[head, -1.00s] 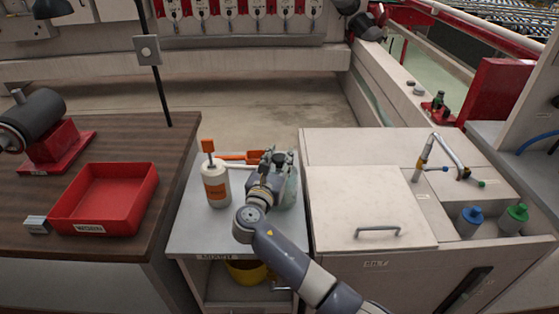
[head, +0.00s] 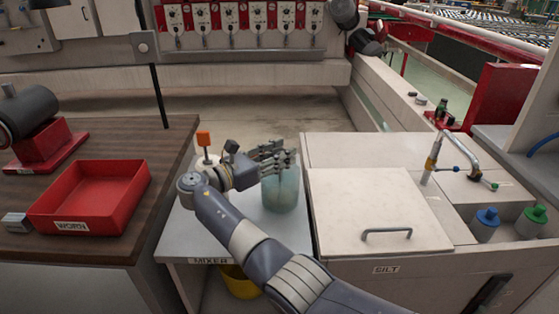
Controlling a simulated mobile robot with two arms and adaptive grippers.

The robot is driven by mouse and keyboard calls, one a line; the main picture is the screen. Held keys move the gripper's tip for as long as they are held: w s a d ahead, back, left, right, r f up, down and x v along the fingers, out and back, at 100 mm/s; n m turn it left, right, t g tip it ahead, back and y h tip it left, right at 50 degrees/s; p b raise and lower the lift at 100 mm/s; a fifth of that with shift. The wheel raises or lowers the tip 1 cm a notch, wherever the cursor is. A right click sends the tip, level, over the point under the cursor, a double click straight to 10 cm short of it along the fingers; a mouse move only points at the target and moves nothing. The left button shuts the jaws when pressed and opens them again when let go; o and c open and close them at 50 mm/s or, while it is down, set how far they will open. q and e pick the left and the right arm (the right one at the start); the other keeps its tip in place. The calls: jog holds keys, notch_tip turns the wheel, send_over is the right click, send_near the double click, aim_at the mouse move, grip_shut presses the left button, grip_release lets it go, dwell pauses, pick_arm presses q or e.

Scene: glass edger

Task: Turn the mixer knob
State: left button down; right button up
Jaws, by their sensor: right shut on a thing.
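The low grey cabinet labelled MIXER (head: 190,240) stands in the middle. A translucent blue-green jar (head: 283,193) stands upright on its top. My right gripper (head: 277,157) is at the jar's upper part, with its fingers shut across the rim area; the exact contact is partly hidden. My left gripper is not in view.
A red tray labelled WORN (head: 90,195) lies on the brown bench at left. A white cabinet labelled SILT (head: 345,240) with a lid handle (head: 387,233) stands close on the right. Blue-topped (head: 487,222) and green-topped bottles (head: 531,220) and a tap (head: 455,150) are beyond.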

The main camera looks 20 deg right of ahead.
jog(key=shift+f+g, duration=0.1)
jog(key=shift+g, duration=0.2)
jog(key=o, duration=1.1)
jog(key=shift+d, duration=0.15)
jog(key=shift+c, duration=0.2)
notch_tip(320, 180, up, 10)
